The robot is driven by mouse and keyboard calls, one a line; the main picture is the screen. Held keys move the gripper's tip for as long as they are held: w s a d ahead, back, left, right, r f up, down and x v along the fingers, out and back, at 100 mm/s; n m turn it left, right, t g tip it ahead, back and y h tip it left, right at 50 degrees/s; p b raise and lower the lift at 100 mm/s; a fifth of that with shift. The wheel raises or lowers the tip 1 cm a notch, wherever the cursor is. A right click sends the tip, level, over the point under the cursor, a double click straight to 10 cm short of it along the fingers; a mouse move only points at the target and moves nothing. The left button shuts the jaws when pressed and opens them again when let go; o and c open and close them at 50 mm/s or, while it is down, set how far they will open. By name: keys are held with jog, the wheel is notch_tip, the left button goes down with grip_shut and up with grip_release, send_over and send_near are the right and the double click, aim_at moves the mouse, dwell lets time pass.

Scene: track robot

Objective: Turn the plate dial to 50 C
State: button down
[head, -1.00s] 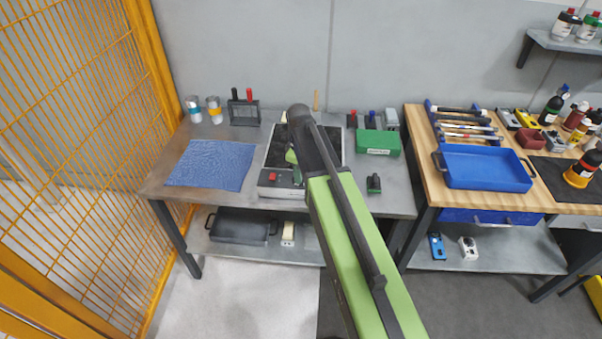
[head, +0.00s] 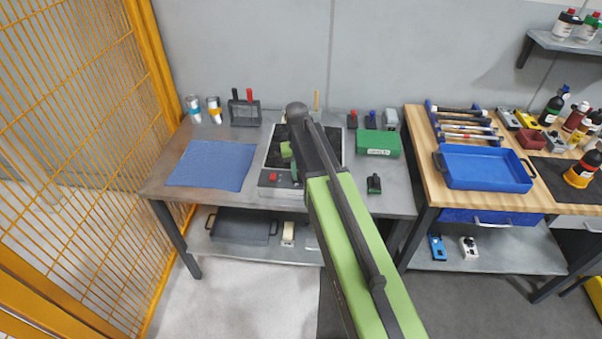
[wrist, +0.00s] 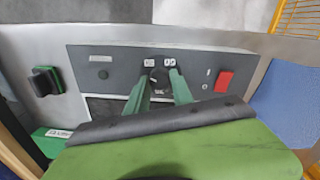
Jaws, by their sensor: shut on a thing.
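The heating plate (head: 272,160) is a black-topped unit with a grey front panel on the metal bench, partly covered by my arm in the head view. In the wrist view its panel (wrist: 120,62) carries a round dark dial (wrist: 158,77) below two small white labels, too small to read surely. My gripper (wrist: 158,84) has its green fingers on both sides of the dial, shut on it. The dial's exact setting cannot be read. In the head view my arm hides the dial.
A red switch (wrist: 223,82) sits beside the dial. A black and green object (head: 374,184) stands right of the plate, a green box (head: 378,143) behind it. A blue cloth (head: 211,164) lies left. Cans and a rack stand at the back.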

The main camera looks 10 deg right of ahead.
jog(key=m, duration=0.5)
jog(key=shift+m, duration=0.4)
dwell(0.4)
jog(key=c, duration=1.1)
grip_release()
notch_tip(320, 180, up, 17)
jog(key=p, duration=1.7)
jog(key=shift+w+a+r, duration=0.2)
jog(key=shift+w+a, duration=0.1)
